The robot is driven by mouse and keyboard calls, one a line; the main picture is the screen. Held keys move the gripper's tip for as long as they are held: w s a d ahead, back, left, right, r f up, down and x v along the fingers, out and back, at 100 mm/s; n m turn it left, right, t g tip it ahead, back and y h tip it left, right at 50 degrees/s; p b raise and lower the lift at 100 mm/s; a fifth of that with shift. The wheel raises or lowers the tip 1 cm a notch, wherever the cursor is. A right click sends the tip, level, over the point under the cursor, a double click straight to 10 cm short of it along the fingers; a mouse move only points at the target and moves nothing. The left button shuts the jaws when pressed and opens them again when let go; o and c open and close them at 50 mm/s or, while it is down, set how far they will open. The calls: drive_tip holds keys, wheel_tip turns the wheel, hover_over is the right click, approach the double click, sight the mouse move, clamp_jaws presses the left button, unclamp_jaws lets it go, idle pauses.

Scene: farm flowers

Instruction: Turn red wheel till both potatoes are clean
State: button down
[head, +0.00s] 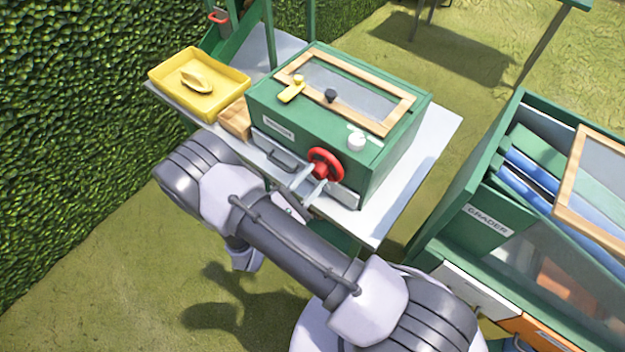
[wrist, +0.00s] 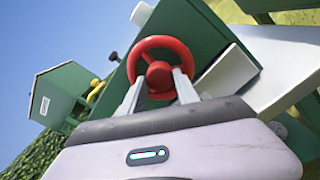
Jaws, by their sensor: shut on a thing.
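The red wheel (head: 326,166) is on the front face of the green washer box (head: 300,130). It also shows close up in the wrist view (wrist: 160,50). My gripper (head: 311,186) reaches it from the front, with its fingers (wrist: 157,88) on either side of the red hub, shut on the wheel. The box has a wood-framed clear lid (head: 365,95), which is down. A yellow lever (head: 291,91), a dark knob (head: 330,96) and a white knob (head: 356,141) are on top. I cannot make out any potatoes through the lid.
A yellow tray (head: 225,105) with a yellow object in it stands left of the box. A green grader (head: 490,215) with blue slats stands at the right. A hedge (head: 70,120) borders the left. Grass is open at front left.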

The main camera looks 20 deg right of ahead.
drive_tip(key=m+b, duration=0.2)
drive_tip(key=m, duration=0.3)
drive_tip(key=shift+m, duration=0.4)
drive_tip(key=m+b, duration=0.2)
drive_tip(key=m, duration=0.3)
drive_tip(key=shift+m, duration=0.3)
drive_tip(key=m+b, duration=0.3)
drive_tip(key=m, duration=0.2)
drive_tip(key=shift+f+m+g+b, duration=0.1)
drive_tip(key=shift+m+g+b, duration=0.2)
drive_tip(key=shift+b, duration=0.1)
drive_tip(key=shift+m+b, duration=1.65)
drive_tip(key=shift+m, duration=0.45)
drive_tip(key=shift+r, duration=0.2)
drive_tip(key=c, duration=0.9)
unclamp_jaws()
